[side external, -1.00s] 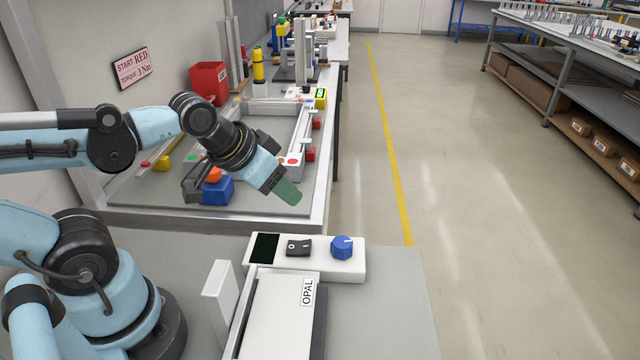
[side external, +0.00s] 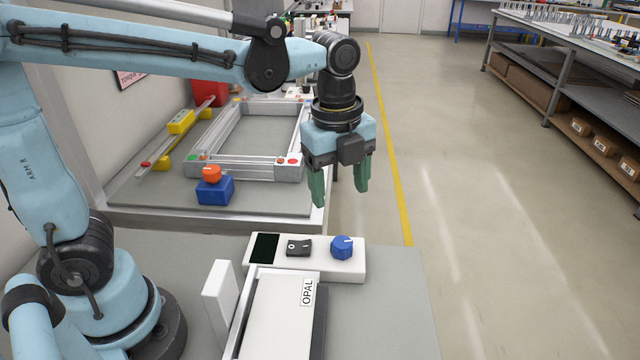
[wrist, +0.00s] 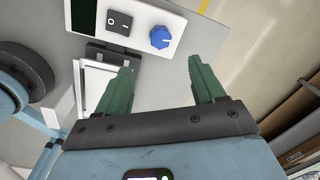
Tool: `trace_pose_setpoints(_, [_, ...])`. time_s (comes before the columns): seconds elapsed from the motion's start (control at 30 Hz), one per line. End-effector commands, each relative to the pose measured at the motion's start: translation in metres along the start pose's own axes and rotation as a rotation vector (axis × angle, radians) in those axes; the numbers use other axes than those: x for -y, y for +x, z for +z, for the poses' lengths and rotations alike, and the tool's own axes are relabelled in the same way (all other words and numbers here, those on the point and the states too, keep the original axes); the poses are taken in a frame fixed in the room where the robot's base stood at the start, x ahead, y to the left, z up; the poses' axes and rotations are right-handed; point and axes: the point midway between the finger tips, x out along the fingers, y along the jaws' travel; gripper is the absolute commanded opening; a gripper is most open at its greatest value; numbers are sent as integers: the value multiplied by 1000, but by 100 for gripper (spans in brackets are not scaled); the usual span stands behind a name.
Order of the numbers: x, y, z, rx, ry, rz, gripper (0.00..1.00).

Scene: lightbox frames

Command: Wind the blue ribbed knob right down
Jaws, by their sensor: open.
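The blue ribbed knob (side external: 342,247) sits at the right end of the white control panel (side external: 318,267), with a pale pointer line on its top. It also shows in the wrist view (wrist: 161,37), ahead of and between the fingers. My gripper (side external: 340,198) points down in the side view, its green fingers apart and empty, above the knob with a clear gap. In the wrist view my gripper (wrist: 160,75) is open with nothing between the fingers.
On the panel, left of the knob, are a black rocker switch (side external: 299,248) and a dark display (side external: 265,248). A white OPAL-labelled unit (side external: 275,310) lies in front. A blue box with an orange knob (side external: 215,190) stands on the bench behind.

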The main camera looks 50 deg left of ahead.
Motion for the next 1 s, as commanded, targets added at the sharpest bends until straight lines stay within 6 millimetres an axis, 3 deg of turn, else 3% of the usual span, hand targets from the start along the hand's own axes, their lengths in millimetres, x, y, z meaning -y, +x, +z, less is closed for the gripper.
trace_pose_setpoints(0.27, [4, 10, -4, -4, 106, 31, 69])
trace_pose_setpoints(1.0, [1, 110, -4, -4, 102, 28, 69])
